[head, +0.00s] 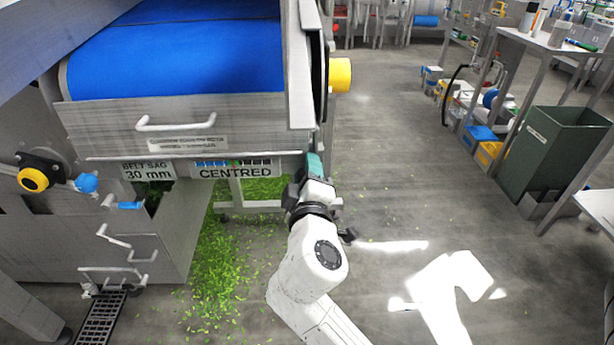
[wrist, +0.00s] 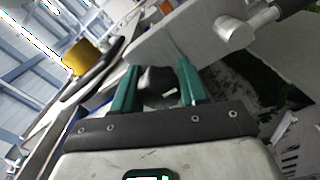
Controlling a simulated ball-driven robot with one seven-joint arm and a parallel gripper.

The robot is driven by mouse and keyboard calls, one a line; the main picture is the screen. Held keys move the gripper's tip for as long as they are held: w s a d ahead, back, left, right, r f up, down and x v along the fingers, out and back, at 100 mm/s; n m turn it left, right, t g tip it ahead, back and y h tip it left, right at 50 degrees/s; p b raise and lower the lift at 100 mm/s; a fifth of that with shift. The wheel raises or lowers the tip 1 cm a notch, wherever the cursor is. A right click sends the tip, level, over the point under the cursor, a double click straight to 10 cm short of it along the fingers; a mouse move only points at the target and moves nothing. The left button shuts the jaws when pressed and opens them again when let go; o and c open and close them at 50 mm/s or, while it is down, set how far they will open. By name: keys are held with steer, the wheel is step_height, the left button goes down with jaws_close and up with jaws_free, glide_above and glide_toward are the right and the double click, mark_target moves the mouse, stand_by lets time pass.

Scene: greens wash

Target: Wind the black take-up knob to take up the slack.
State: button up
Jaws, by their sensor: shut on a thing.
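My gripper (head: 314,163) reaches up to the end of the belt machine, just below the machine's side plate, in the head view. In the wrist view its two green fingers (wrist: 158,68) are shut on the black take-up knob (wrist: 156,85), one finger on each side. The knob is hidden behind my gripper in the head view. The blue belt (head: 180,55) runs across the top of the machine. A sign (head: 148,171) reads "BELT SAG 30 mm", and a display (head: 236,169) beside it reads "CENTRED".
A yellow cylinder (head: 340,75) sticks out of the side plate above my gripper and shows in the wrist view (wrist: 76,58). Green scraps (head: 222,260) litter the floor under the machine. A green bin (head: 553,150) stands at the right. The floor between is mostly clear.

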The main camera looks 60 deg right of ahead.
stand_by(0.4)
steer(key=o, duration=1)
steer(key=shift+o, duration=0.3)
steer(key=shift+r, duration=0.2)
steer(key=shift+s, duration=0.1)
